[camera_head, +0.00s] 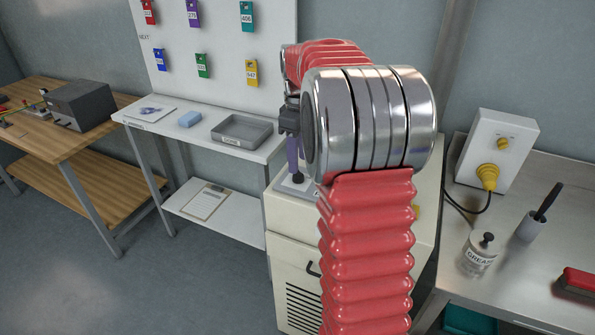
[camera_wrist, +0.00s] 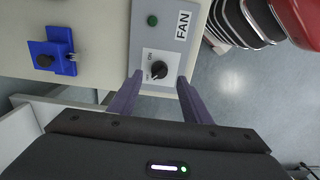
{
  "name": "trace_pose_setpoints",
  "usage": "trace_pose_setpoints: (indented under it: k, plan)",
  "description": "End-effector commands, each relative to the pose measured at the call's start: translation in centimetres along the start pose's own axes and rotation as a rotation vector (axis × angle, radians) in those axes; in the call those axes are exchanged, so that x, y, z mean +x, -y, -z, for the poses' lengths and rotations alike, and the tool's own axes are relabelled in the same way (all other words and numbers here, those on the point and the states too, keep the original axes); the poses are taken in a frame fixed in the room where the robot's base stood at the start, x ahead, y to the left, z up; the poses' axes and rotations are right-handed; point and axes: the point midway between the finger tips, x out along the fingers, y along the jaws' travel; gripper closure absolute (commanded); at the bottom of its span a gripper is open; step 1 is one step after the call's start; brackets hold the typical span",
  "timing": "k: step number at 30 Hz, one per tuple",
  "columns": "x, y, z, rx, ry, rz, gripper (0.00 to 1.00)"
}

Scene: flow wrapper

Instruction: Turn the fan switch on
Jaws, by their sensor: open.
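The fan switch (camera_wrist: 159,70) is a black rotary knob on a white plate in the wrist view. It sits on a grey panel (camera_wrist: 172,45) labelled FAN, with a dark green round lamp or button (camera_wrist: 152,20) on it. An ON mark shows beside the knob; the other mark is too small to read. My gripper (camera_wrist: 158,78) is open, its two purple fingers on either side of the knob. Whether they touch it I cannot tell.
A blue block with a black knob (camera_wrist: 55,55) stands on the cream surface, left of the panel in the wrist view. The cream cabinet (camera_head: 290,260) stands between a white table with a grey tray (camera_head: 241,131) and a steel bench with a grease pot (camera_head: 480,253).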

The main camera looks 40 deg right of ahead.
Motion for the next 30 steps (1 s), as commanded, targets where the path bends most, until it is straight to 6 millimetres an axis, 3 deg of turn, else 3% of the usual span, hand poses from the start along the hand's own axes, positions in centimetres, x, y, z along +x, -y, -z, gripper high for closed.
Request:
trace_pose_setpoints:
  k: [6, 12, 22, 30]
  plan:
    - [3.3, 0.0, 0.0, 0.000, 0.001, 0.002, 0.56]
    - [4.9, 0.0, 0.0, 0.000, 0.000, 0.000, 0.56]
    - [5.1, 0.0, 0.0, 0.001, 0.000, 0.000, 0.57]
    - [5.0, 0.0, 0.0, 0.001, 0.000, -0.001, 0.76]
